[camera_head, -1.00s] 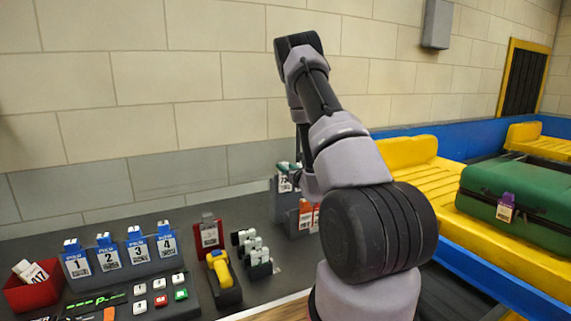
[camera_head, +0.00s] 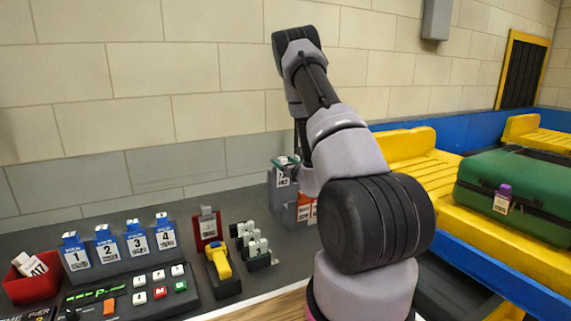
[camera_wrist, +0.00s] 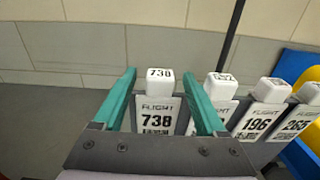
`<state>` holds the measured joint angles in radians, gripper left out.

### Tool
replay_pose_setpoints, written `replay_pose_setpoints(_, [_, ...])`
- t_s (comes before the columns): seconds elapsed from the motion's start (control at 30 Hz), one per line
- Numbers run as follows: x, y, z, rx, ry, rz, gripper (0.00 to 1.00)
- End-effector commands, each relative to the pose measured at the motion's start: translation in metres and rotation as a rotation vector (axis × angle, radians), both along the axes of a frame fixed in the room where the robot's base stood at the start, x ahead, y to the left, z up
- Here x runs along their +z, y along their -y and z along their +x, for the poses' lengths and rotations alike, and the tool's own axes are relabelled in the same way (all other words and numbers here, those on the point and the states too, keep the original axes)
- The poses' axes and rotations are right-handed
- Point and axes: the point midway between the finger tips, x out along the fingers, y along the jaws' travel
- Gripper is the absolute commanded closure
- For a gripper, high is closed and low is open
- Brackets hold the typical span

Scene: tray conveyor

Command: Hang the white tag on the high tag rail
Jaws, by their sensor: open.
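My gripper (camera_wrist: 161,103) is open. Its two teal fingers stand on either side of a white-headed tag (camera_wrist: 157,120) marked FLIGHT 738, with clear gaps to both sides of the head. Several similar tags, among them 196 (camera_wrist: 257,120) and 265 (camera_wrist: 297,122), hang in a row to its right. In the head view, my gripper (camera_head: 288,160) is at the grey tag rack (camera_head: 277,205), partly hidden by my arm. A white-faced tag (camera_head: 283,178) shows on its upper part. I cannot tell which tag or level the task names.
Orange tags (camera_head: 303,213) sit lower on the rack. Blue numbered tags (camera_head: 106,248), a red bin (camera_head: 33,284) of white tags, a yellow scanner (camera_head: 220,262) and a keypad (camera_head: 160,283) lie left. A green suitcase (camera_head: 520,190) rests on the yellow conveyor at right.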

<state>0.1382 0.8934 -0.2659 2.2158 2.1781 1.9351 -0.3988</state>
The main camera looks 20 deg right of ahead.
Motion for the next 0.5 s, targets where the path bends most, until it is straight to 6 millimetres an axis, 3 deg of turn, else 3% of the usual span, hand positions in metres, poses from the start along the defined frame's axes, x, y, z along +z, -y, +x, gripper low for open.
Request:
replay_pose_setpoints(0.17, [-0.001,0.001,-0.019,-0.002,-0.003,0.001,0.26])
replay_pose_setpoints(0.5, [0.000,0.004,-0.086,-0.004,-0.003,0.003,0.26])
